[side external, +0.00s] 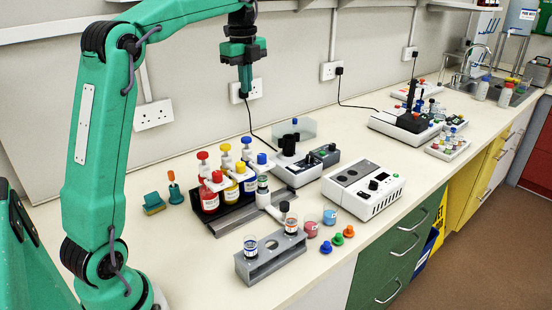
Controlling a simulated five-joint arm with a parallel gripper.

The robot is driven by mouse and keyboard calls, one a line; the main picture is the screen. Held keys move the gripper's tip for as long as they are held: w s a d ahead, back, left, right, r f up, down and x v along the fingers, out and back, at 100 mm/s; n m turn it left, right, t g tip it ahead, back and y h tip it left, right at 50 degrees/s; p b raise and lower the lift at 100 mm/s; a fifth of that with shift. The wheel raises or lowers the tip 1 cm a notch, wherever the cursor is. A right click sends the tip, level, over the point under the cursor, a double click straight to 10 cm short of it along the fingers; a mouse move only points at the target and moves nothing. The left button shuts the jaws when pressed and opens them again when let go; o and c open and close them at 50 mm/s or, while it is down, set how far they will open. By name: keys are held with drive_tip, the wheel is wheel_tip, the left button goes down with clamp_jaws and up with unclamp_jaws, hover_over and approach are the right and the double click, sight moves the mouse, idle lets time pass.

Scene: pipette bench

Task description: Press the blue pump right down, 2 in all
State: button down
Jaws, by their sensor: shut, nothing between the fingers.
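The blue pump has a blue top (246,140) on a white neck. It stands at the right end of a row of red, yellow and blue pumps on a dark rack (228,221). A second blue-topped white part (261,159) shows just in front of it. My gripper (245,94) is shut and empty, pointing down. In the picture it is above the blue top, with a clear gap; I cannot tell its exact depth alignment.
The red (203,156) and yellow (225,148) pump tops stand close by on the left. A grey rack with vials (270,262) is in front.

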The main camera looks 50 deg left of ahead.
sight(247, 139)
drive_tip(key=shift+w+a+f+m, duration=0.15)
drive_tip(key=shift+w+a+m, duration=0.15)
drive_tip(key=shift+a, duration=0.2)
drive_tip(key=shift+w+a+f+m, duration=0.15)
drive_tip(key=shift+a+m, duration=0.15)
drive_tip(key=shift+a, duration=0.15)
drive_tip(key=shift+f, duration=0.1)
drive_tip(key=f, duration=1.3)
drive_tip(key=shift+a+f, duration=0.25)
drive_tip(key=shift+f, duration=0.15)
drive_tip(key=shift+f, duration=1.35)
wheel_tip(247, 139, up, 14)
drive_tip(key=shift+d+r, duration=0.25)
drive_tip(key=shift+d, duration=0.05)
